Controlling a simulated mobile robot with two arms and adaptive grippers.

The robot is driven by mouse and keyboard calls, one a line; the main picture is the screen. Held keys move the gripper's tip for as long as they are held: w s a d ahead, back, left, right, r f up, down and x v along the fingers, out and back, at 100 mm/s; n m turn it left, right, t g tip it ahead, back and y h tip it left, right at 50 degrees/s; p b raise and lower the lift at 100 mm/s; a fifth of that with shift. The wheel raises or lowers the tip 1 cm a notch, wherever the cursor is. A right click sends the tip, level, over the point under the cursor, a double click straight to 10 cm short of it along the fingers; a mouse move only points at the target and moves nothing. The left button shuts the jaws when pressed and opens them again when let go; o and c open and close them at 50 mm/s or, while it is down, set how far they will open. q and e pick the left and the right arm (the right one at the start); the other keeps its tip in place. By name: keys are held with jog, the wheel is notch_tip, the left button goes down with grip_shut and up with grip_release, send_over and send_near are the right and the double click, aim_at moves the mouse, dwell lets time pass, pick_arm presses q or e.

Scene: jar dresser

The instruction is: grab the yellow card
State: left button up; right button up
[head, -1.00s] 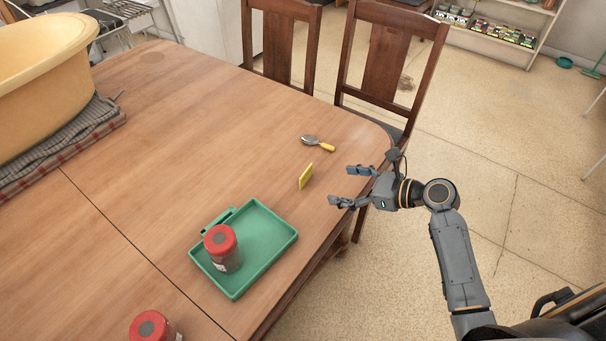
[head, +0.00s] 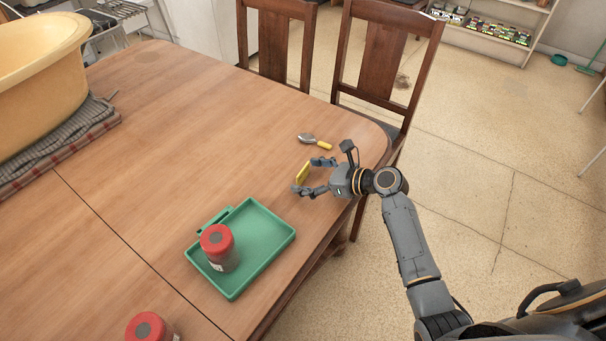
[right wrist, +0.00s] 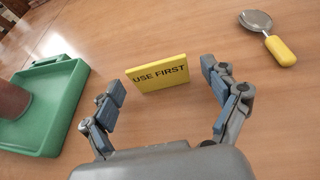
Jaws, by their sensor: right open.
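The yellow card (head: 303,174) stands upright on the wooden table near its right edge. In the right wrist view the yellow card (right wrist: 158,75) reads "USE FIRST". My right gripper (head: 309,175) is open, with its fingers pointing at the card. In the right wrist view the card sits between and just beyond the fingertips of the gripper (right wrist: 162,80), with a gap on each side. In the head view one finger partly covers the card's lower end. My left gripper is not in view.
A green tray (head: 264,262) holding a red-lidded jar (head: 219,248) lies left of the card. A spoon with a yellow handle (head: 323,145) lies behind it. Another red-lidded jar (head: 150,327) and a large yellow tub (head: 40,75) stand on the table (head: 190,140).

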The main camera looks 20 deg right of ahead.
jog(key=c, duration=0.9)
jog(key=shift+r, duration=0.1)
